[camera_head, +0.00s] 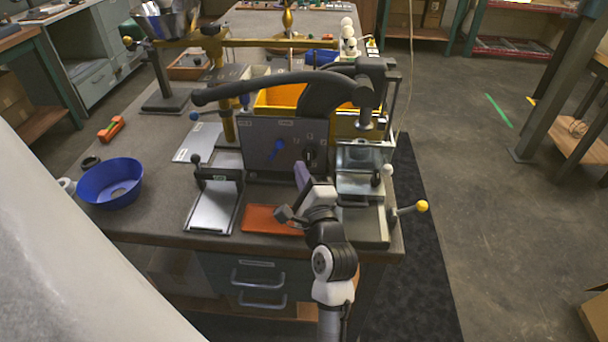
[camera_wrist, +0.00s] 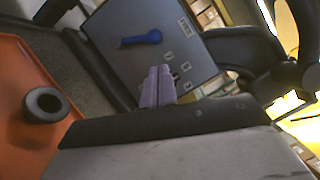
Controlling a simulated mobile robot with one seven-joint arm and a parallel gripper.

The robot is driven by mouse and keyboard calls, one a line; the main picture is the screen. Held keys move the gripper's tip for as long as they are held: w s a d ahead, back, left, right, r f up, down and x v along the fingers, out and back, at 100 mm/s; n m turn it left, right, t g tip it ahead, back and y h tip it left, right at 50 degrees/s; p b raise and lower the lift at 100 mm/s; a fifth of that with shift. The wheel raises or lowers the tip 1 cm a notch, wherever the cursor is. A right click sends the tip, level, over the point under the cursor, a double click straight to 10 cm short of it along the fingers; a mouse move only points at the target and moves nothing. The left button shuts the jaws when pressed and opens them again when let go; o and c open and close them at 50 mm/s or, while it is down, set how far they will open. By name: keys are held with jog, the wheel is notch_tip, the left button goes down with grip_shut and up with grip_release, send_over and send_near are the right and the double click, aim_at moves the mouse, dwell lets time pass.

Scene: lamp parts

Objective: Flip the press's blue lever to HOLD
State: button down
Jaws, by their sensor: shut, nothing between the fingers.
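The blue lever (camera_head: 277,148) is on the grey front panel (camera_head: 258,130) of the press. In the head view it slants from upper right to lower left. It also shows in the wrist view (camera_wrist: 140,39), near small white labels too small to read. My gripper (camera_head: 300,172) has pale purple fingers, closed together and empty. It is in front of the panel, to the right of and below the lever, apart from it. In the wrist view the fingertips (camera_wrist: 159,72) point at the panel beside a dark knob (camera_head: 310,155).
The press's long black handle (camera_head: 265,82) reaches across above the panel. An orange tray (camera_head: 268,219) lies below; a dark ring (camera_wrist: 45,105) is on it. A metal plate fixture (camera_head: 213,205) and a blue bowl (camera_head: 110,184) stand left. A yellow bin (camera_head: 280,97) is behind.

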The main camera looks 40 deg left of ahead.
aim_at(289, 142)
jog(key=p+x, duration=0.1)
jog(key=x, duration=0.5)
jog(key=shift+s, duration=0.1)
dwell(0.3)
jog(key=shift+r+p, duration=0.1)
jog(key=shift+p, duration=0.2)
jog(key=shift+s+r+n, duration=0.1)
jog(key=shift+s+n, duration=0.05)
jog(key=shift+n, duration=0.15)
jog(key=shift+g, duration=0.3)
